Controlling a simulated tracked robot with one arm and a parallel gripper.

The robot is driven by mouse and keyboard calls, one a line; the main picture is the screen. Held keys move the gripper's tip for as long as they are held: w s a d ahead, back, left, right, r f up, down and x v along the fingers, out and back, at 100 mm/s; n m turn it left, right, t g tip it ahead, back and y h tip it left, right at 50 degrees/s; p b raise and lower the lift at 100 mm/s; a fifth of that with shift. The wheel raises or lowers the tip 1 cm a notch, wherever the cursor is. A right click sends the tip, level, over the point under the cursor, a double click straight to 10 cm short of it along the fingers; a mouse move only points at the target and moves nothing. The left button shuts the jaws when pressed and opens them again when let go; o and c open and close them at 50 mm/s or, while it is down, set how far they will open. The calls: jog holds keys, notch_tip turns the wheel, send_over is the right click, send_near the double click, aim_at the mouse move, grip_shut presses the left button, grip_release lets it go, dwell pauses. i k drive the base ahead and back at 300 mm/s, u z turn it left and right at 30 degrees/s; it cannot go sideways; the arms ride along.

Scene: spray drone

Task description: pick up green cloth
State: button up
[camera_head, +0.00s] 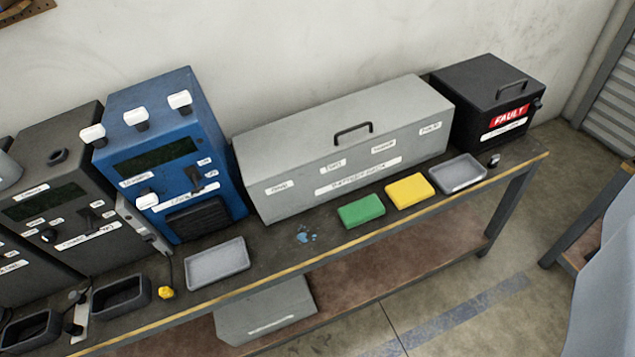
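The green cloth (361,211) is a small folded block lying flat on the dark workbench (275,262), in front of the long grey lidded box. A yellow cloth (409,190) of like shape lies just to its right, with a small gap between them. My gripper does not show in this view, so I cannot see whether it is open or shut. Nothing covers the green cloth.
Grey trays lie left (217,262) and right (458,174) of the cloths. A blue spill (306,236) is left of the green cloth. Behind stand the grey box (345,150), a blue machine (165,150) and a black FAULT box (487,100). Open floor lies in front.

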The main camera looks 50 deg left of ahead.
aim_at(365, 209)
jog(key=u, duration=0.65)
jog(key=i, duration=1.05)
jog(key=u, duration=0.75)
